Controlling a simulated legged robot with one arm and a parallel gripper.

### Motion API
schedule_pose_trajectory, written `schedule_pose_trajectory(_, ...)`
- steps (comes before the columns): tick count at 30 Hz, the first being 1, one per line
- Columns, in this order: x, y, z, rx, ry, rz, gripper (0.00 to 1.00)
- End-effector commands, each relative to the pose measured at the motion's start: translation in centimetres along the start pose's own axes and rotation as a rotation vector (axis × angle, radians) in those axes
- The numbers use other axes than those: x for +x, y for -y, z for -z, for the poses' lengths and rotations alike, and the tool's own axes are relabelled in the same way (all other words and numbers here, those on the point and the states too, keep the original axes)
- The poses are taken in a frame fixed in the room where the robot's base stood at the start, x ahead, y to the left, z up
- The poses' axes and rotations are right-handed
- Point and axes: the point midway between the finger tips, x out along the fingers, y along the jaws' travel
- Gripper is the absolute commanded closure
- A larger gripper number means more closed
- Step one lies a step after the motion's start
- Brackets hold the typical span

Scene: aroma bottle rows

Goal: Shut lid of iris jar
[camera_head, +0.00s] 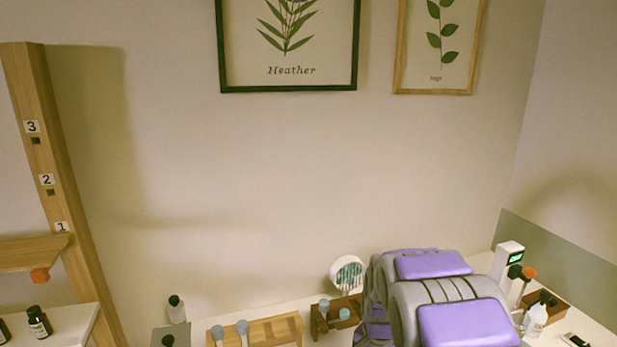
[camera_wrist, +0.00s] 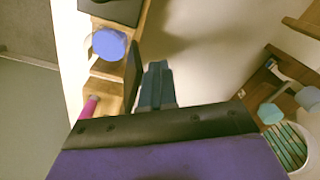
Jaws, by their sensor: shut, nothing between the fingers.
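No label reading iris shows in either view, so I cannot tell which thing is the iris jar or how its lid stands. In the wrist view my gripper (camera_wrist: 157,70) is shut and empty, its grey fingers together beside a wooden stand. A blue round-topped thing (camera_wrist: 108,43) sits on this stand, left of the fingers. A thin dark upright panel (camera_wrist: 134,72) stands between it and my fingers; I cannot tell what it belongs to. In the head view my purple and grey arm fills the lower right and the gripper is not visible.
Wooden racks (camera_head: 262,331) with round-topped tools stand on the white counter. A round striped thing (camera_head: 348,273) leans at the back, also seen in the wrist view (camera_wrist: 287,147). A pink thing (camera_wrist: 88,106) is near the stand. A numbered wooden post (camera_head: 50,180) rises at left.

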Motion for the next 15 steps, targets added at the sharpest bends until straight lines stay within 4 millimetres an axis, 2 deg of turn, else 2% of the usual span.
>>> schedule_pose_trajectory(1, 1.4, -1.6, -1.1, 0.004, 0.040, -0.041, 1.00)
schedule_pose_trajectory(9, 1.9, -3.3, -1.9, 0.007, 0.058, -0.051, 1.00)
schedule_pose_trajectory(15, 1.2, -3.4, -2.1, 0.005, 0.039, -0.035, 1.00)
